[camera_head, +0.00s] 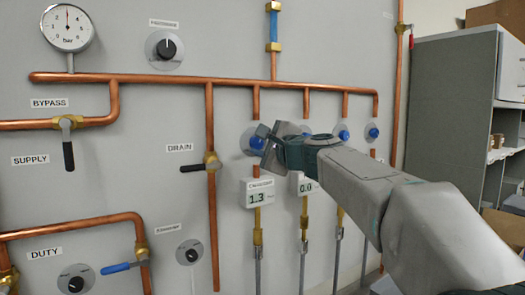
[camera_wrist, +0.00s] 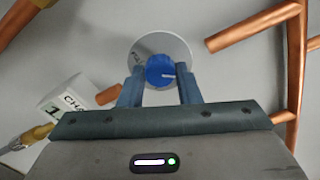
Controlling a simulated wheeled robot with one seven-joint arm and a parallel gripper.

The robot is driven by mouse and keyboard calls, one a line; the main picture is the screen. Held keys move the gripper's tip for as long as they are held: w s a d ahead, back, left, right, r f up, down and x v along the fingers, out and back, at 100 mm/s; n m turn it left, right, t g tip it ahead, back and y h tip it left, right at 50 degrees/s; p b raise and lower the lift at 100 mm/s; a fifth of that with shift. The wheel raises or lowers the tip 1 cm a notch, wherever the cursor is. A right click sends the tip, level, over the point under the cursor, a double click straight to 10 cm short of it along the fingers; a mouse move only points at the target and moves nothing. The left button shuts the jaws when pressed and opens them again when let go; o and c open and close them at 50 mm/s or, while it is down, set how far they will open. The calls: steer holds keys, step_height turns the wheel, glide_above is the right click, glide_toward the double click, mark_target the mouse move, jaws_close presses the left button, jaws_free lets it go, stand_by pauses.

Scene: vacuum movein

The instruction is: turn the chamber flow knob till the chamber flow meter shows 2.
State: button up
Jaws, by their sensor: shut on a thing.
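The chamber flow knob is a round blue knob (camera_head: 257,142) on a grey disc, below the copper manifold pipe. In the wrist view the blue knob (camera_wrist: 161,71) shows with a white pointer mark towards the right. My gripper (camera_head: 268,141) is at this knob. In the wrist view its two fingers (camera_wrist: 160,88) stand on either side of the knob, shut on it. The chamber flow meter (camera_head: 257,193) is a white box just below the knob and its display reads 1.3. Part of the meter (camera_wrist: 62,101) shows at the left of the wrist view.
A second meter (camera_head: 306,185) reading 0.0 stands right of the first, partly behind my arm. More blue knobs (camera_head: 342,132) line up to the right. A drain valve with a black handle (camera_head: 193,168) is to the left. Copper pipes (camera_head: 211,235) run close by.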

steer(key=n+b, duration=0.3)
steer(key=n, duration=0.1)
steer(key=n+b, duration=0.2)
steer(key=shift+f+b, duration=0.25)
steer(key=shift+b, duration=0.05)
steer(key=n+b, duration=0.2)
steer(key=n, duration=0.1)
steer(key=shift+n, duration=0.4)
steer(key=shift+r+n+b, duration=0.15)
steer(key=shift+n+b, duration=0.85)
steer(key=shift+n, duration=0.4)
steer(key=o, duration=1)
steer(key=shift+c, duration=0.2)
